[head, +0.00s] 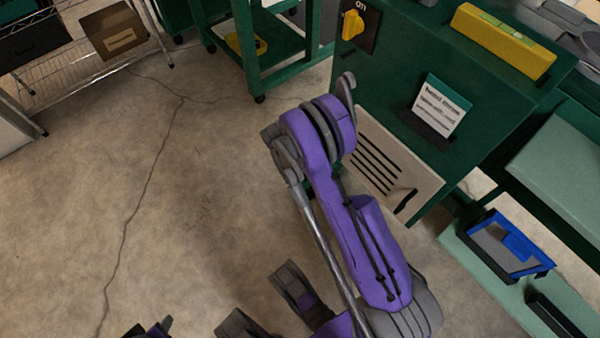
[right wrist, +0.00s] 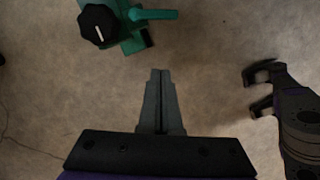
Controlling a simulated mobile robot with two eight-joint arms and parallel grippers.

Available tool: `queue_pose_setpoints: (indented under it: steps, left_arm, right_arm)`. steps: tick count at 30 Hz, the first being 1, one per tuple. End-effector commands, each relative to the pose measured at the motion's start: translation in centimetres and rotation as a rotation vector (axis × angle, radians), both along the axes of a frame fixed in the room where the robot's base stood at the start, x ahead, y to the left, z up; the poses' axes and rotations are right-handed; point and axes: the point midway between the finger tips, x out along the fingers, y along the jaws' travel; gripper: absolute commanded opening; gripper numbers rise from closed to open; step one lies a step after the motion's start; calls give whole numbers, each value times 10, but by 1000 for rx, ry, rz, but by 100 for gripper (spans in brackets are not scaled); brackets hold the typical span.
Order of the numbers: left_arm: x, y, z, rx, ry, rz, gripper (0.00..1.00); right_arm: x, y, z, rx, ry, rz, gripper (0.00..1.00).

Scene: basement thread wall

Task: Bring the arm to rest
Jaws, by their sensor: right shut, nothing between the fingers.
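My right gripper (right wrist: 160,77) shows in the right wrist view with its two fingers together and nothing between them. It is over bare concrete floor. Another gripper, my left one (right wrist: 258,90), shows at the right edge of that view, its two dark fingers apart and empty. In the head view my purple right arm (head: 345,210) is bent, with its elbow in front of the green cabinet (head: 480,120). I cannot tell whether it touches the cabinet. The right gripper's fingers are not seen in the head view.
The cabinet carries a yellow switch (head: 353,24), a label card (head: 441,106) and a vented panel (head: 385,165). A blue-framed tray (head: 510,247) lies on a pale green shelf at right. A teal part with a black knob (right wrist: 99,24) is ahead in the wrist view.

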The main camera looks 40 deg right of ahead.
Motion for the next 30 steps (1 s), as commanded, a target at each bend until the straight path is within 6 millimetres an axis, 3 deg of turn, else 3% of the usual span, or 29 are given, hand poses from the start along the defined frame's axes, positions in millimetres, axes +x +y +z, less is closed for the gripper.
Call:
queue_pose_setpoints:
  steps: [4, 13, 16, 23, 30]
  left_arm:
    - [-1, 0, 4, 0, -1, 0, 50]
    - [-1, 0, 3, 0, -1, 0, 50]
    - [-1, 0, 3, 0, -1, 0, 50]
    - [-1, 0, 3, 0, -1, 0, 50]
    - [-1, 0, 3, 0, -1, 0, 50]
  right_arm:
    - [1, 3, 12, 0, 0, 1, 0]
    - [2, 4, 14, 0, -2, -2, 0]
    - [2, 10, 27, 0, -20, -23, 0]
    - [-4, 52, 101, 11, -147, -180, 0]
    - [-36, 103, 176, 57, -299, -398, 0]
